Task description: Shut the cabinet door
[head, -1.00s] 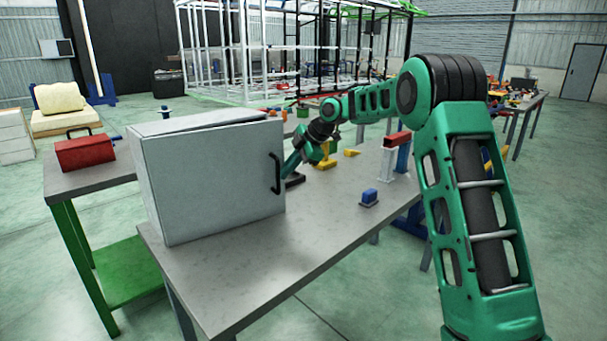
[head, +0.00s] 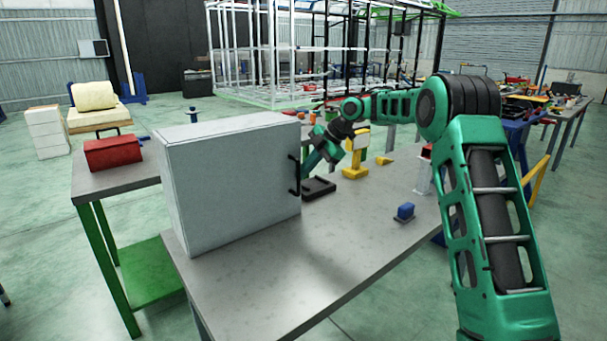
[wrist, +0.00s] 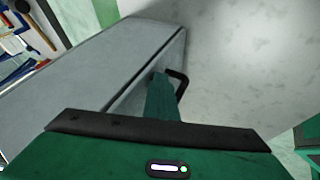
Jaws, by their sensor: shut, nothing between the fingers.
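The grey cabinet (head: 171,200) stands on the workbench. Its door (head: 240,190) faces me and looks flush or nearly flush with the body, with a black handle (head: 295,177) at the right edge. In the wrist view a thin dark seam (wrist: 130,92) runs between body and door (wrist: 178,58); I cannot tell if a small gap is left. My gripper (head: 308,166) is shut and empty, at the door's right edge beside the handle. In the wrist view its green fingers (wrist: 162,98) lie by the handle (wrist: 179,84); whether they touch the door is unclear.
The workbench (head: 300,265) is clear in front of the cabinet. A red toolbox (head: 113,153) sits on a green-legged table at left.

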